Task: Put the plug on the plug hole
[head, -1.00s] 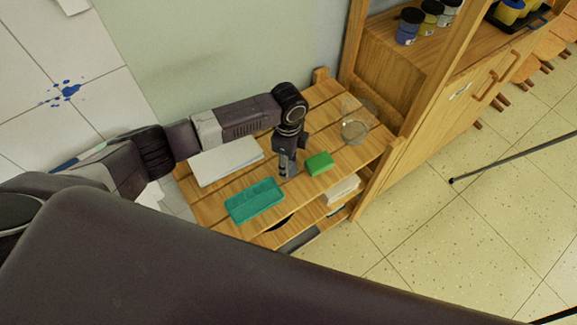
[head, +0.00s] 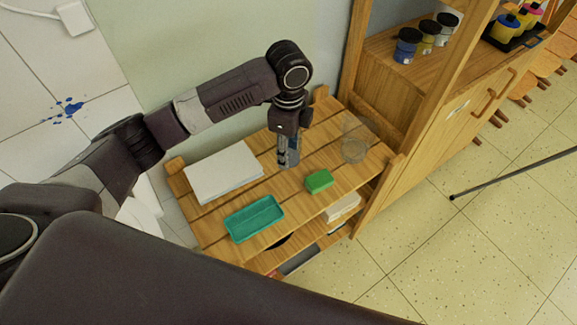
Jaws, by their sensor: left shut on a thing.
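My left gripper (head: 288,158) points down over the slatted wooden table, behind and left of a green block (head: 319,181). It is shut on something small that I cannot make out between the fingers. A white, flat, box-like fitting with a cord (head: 75,18) shows at the top left, against white tiles. I cannot tell whether it is the plug or the plug hole. No plug hole can be made out clearly elsewhere. My right gripper is not in view.
The wooden table (head: 203,219) holds a stack of white paper (head: 223,172), a teal tray (head: 254,218) and a clear glass jar (head: 355,148). A wooden cabinet (head: 425,130) with paint jars stands to the right. A pale green wall is behind the table.

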